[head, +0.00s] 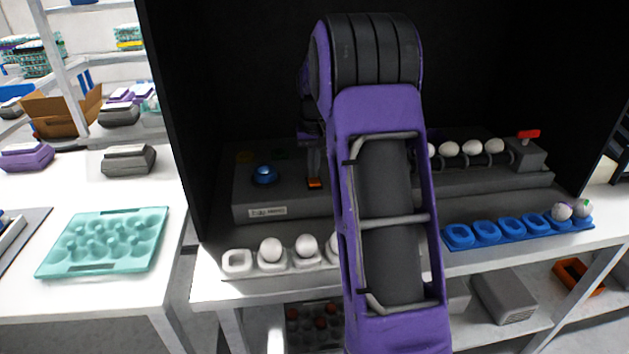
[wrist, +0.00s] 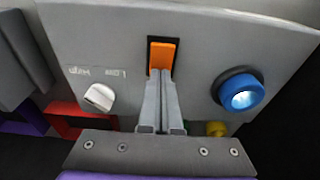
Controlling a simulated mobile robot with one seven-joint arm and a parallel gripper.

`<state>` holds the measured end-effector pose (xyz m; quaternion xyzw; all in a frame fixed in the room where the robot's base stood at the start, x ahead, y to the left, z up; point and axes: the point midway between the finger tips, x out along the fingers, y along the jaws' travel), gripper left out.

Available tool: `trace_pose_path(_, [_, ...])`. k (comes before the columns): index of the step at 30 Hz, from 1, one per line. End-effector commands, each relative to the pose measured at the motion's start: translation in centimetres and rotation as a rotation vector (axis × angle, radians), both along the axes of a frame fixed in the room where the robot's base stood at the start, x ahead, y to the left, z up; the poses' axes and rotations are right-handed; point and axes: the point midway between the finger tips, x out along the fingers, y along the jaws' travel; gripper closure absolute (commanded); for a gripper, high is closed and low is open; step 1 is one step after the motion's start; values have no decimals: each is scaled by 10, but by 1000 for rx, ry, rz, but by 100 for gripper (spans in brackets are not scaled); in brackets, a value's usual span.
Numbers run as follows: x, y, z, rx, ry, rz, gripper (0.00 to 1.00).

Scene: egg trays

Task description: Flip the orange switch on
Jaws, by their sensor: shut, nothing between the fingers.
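The orange switch (head: 315,184) sits in a dark slot on the grey machine's panel. In the wrist view the switch (wrist: 162,55) shows just beyond my fingertips. My gripper (head: 313,172) is over the panel, its fingers pointing down at the switch. In the wrist view my gripper (wrist: 159,80) is shut with nothing between its fingers. The fingertips overlap the near end of the switch and hide part of the slot. I cannot tell whether they touch it, or whether it is on or off.
A blue button (wrist: 241,92) and a white knob (wrist: 99,97) flank the switch. A red lever (head: 528,134) is at the machine's right. A white egg tray (head: 237,262) and a blue egg tray (head: 487,233) lie in front. Dark walls enclose the machine.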

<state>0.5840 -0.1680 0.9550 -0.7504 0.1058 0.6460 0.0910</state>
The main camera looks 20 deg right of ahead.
Motion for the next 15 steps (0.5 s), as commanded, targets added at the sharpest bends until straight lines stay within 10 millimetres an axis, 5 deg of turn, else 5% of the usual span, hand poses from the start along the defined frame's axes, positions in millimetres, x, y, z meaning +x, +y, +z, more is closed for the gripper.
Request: trace_pose_path(15, [0, 0, 42, 0, -1, 0, 100])
